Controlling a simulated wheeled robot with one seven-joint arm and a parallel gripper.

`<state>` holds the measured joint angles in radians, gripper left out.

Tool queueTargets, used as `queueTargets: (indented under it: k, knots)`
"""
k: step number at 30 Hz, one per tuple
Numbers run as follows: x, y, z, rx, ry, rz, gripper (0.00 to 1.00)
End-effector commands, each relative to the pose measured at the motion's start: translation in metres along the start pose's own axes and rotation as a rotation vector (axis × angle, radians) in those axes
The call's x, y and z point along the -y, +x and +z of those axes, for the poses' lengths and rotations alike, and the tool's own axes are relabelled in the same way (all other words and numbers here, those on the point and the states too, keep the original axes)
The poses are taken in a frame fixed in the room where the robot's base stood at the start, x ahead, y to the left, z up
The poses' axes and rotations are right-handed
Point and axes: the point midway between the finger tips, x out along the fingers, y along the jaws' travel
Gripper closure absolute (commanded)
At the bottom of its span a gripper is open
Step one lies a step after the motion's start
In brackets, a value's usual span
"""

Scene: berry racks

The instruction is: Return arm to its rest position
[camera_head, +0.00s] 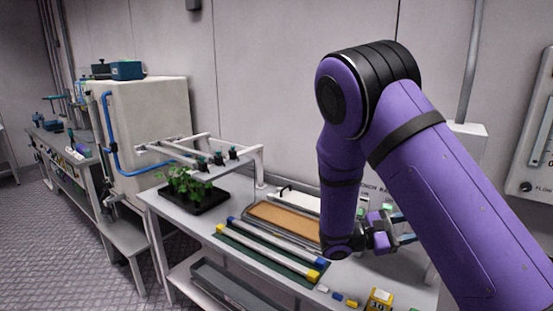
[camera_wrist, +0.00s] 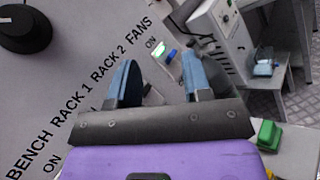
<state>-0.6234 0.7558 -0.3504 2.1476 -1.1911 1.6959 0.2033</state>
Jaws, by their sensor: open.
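My purple arm (camera_head: 440,170) is bent at a black-ringed elbow and reaches down over the right end of the bench. My gripper (camera_head: 404,228) is at its lower end, in front of a labelled panel and partly hidden by the arm. In the wrist view my gripper (camera_wrist: 160,75) shows two blue fingers apart, with nothing between them. The grey panel (camera_wrist: 70,80) lies just beyond the fingers, with the words BENCH, RACK 1, RACK 2 and FANS. A lit green switch (camera_wrist: 166,50) is by the FANS label.
The bench holds a black plant tray (camera_head: 196,203), a brown board (camera_head: 285,220), two long bars with blue and yellow ends (camera_head: 262,252), and a yellow block (camera_head: 379,299). A white pipe frame (camera_head: 215,150) stands over it. Floor (camera_head: 70,250) is open at left. A black knob (camera_wrist: 24,28) is on the panel.

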Motion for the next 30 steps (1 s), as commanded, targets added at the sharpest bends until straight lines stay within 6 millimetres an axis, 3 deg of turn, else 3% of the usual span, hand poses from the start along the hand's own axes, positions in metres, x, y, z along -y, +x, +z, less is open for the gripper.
queueTargets:
  k: [3, 12, 21, 30]
  knots:
    - [0.008, 0.021, 0.021, -0.072, 0.024, -0.155, 0.55]
    - [0.035, 0.054, 0.07, -0.266, 0.103, -0.512, 0.55]
    - [0.062, 0.069, 0.117, -0.476, 0.232, -0.824, 0.55]
    - [0.085, 0.071, 0.165, -0.697, 0.409, -1.086, 0.55]
